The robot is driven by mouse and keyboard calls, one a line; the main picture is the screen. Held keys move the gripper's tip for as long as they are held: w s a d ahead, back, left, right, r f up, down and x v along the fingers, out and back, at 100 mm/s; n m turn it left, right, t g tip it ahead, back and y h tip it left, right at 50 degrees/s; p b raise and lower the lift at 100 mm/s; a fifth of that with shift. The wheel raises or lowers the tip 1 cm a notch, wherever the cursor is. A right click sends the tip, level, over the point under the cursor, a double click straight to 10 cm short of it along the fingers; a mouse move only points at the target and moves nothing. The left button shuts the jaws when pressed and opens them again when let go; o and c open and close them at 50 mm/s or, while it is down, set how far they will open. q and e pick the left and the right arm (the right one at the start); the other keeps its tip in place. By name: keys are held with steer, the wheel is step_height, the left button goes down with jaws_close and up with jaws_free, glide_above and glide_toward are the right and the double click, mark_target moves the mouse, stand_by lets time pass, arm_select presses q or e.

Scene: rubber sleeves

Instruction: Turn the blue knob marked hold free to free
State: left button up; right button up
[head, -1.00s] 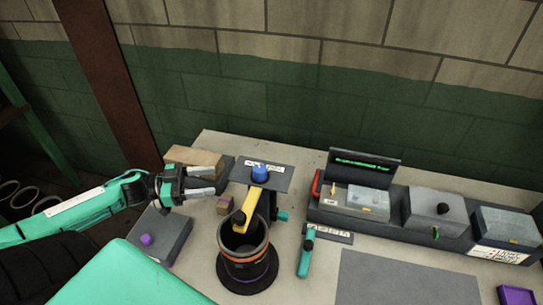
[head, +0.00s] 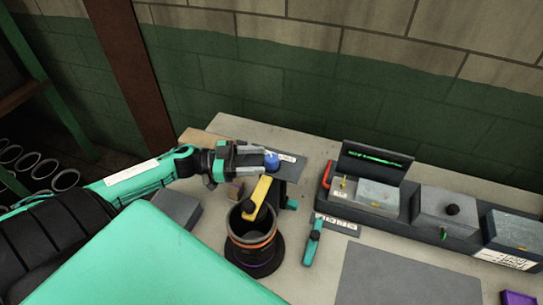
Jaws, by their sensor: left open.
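The blue knob (head: 271,160) stands on a dark plate (head: 291,168) with a white label strip at the back of the table. The label's lettering is too small to read. My left gripper (head: 262,160) comes in from the left, its fingers pointing right. It is open, with its fingertips at the left side of the knob. The fingers partly cover the knob and the label, and I cannot tell whether they touch the knob. My right gripper is not in view.
A dark cylinder with an orange band (head: 256,241) and a yellow arm (head: 258,195) stand just in front. A teal-handled tool (head: 314,243) and a grey bench unit (head: 446,212) are to the right.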

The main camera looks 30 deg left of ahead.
mark_target(271, 158)
arm_select(q)
steer(key=shift+p+x, duration=0.7)
steer(key=shift+x, duration=1.75)
steer(key=c, duration=1)
